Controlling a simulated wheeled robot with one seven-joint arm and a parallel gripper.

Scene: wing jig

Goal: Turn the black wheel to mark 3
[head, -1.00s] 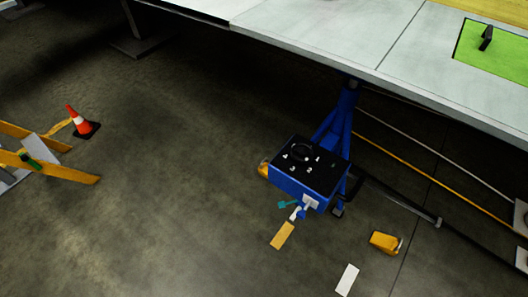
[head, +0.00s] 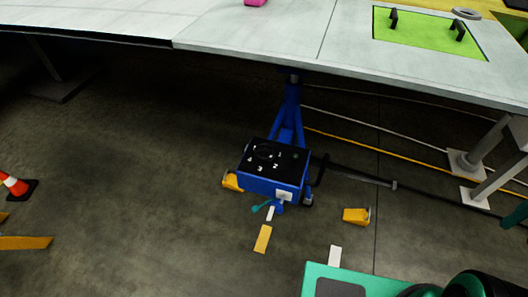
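The black wheel (head: 263,150) is a small dark ring on the black top of a blue box (head: 270,187). White number marks (head: 261,168) stand around the wheel; they are small, and 3 and 2 seem to be on the near side. I cannot tell which mark the wheel points to. The box stands on the floor at the foot of a blue stand under the wing panel. My gripper is not in view.
The pale wing panel (head: 250,30) overhangs behind the box. Yellow chocks (head: 355,216) lie beside it, and a dark bar (head: 350,174) runs right from it. The floor left of the box is clear.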

